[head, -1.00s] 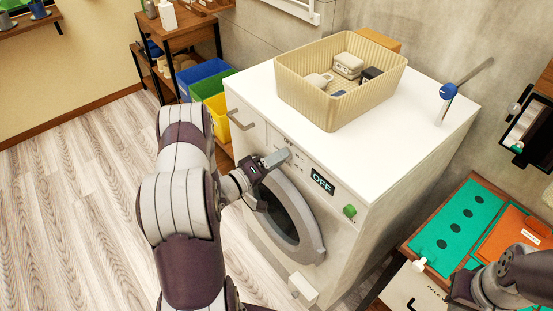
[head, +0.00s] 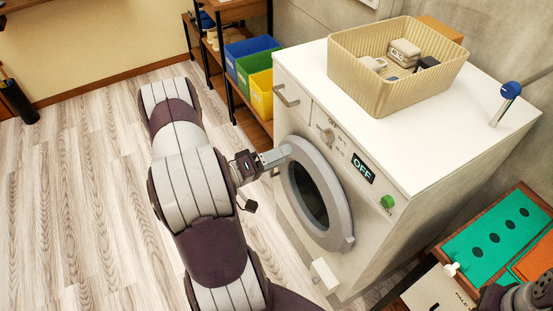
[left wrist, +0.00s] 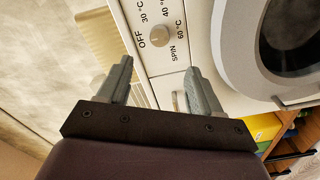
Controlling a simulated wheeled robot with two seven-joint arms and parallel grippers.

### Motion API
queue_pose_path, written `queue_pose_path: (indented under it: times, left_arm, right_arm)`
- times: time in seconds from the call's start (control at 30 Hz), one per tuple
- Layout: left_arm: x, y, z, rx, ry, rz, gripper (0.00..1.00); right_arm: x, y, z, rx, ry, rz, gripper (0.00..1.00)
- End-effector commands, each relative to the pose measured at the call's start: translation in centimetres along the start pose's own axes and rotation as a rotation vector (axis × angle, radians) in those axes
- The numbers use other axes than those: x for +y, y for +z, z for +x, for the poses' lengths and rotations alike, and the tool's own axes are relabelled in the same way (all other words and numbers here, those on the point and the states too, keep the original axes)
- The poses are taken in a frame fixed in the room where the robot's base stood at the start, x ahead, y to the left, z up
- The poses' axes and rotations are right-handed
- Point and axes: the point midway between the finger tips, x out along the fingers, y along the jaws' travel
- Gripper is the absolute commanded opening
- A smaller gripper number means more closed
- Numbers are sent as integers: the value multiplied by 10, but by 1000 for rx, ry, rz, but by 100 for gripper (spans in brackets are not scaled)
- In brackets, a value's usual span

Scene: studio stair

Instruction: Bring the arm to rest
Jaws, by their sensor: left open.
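My left arm (head: 195,190) reaches in from the lower left in the head view. Its gripper (head: 277,156) is open and empty, in front of the washing machine, beside the upper left of the round door (head: 345,205). I cannot tell from the head view how wide the gap to the machine is. In the left wrist view the two grey fingers (left wrist: 160,82) stand apart with nothing between them.
The washing machine (head: 440,150) has a shut door, a display (head: 362,169) reading OFF and a green button (head: 388,202). A beige basket (head: 380,92) and a blue-knobbed lever (head: 510,90) are on top. Colored bins (head: 250,68) stand behind.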

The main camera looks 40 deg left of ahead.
Motion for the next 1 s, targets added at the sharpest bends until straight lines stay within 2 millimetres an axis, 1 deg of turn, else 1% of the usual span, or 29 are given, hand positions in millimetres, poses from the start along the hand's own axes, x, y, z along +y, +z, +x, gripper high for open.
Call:
queue_pose_path:
  times: [0.1,0.6,0.63,0.67,0.73,0.77,0.8,0.83,0.87,0.9,0.93,0.97,1.0]
  left_arm:
    - [0,0,-6,0,0,0,65]
    - [0,0,-5,-1,0,6,65]
    - [0,0,-5,-3,-3,22,65]
    - [-5,3,-6,-14,-26,52,65]
    - [-34,7,-9,-38,-171,143,65]
    - [-53,10,-14,-51,-274,181,65]
    - [-80,10,-26,-76,-441,237,65]
    - [-98,7,-39,-108,-582,280,65]
    - [-111,5,-51,-163,-719,323,65]
    - [-119,6,-66,-260,-889,369,65]
    - [-119,9,-75,-345,-1001,395,65]
    - [-112,13,-82,-436,-1098,411,65]
    - [-95,23,-88,-563,-1201,421,65]
  right_arm:
    - [0,0,1,0,0,0,0]
    - [0,0,1,0,0,0,0]
    - [0,0,1,0,0,0,0]
    - [0,0,1,0,0,0,0]
    - [0,0,1,0,0,0,0]
    - [0,0,1,0,0,0,0]
    - [0,0,0,0,0,0,0]
    - [0,0,0,0,0,0,0]
    - [0,0,0,0,0,0,0]
    - [0,0,0,0,0,0,0]
    - [0,0,0,0,0,0,0]
    - [0,0,0,0,0,0,0]
    - [0,0,0,0,0,0,0]
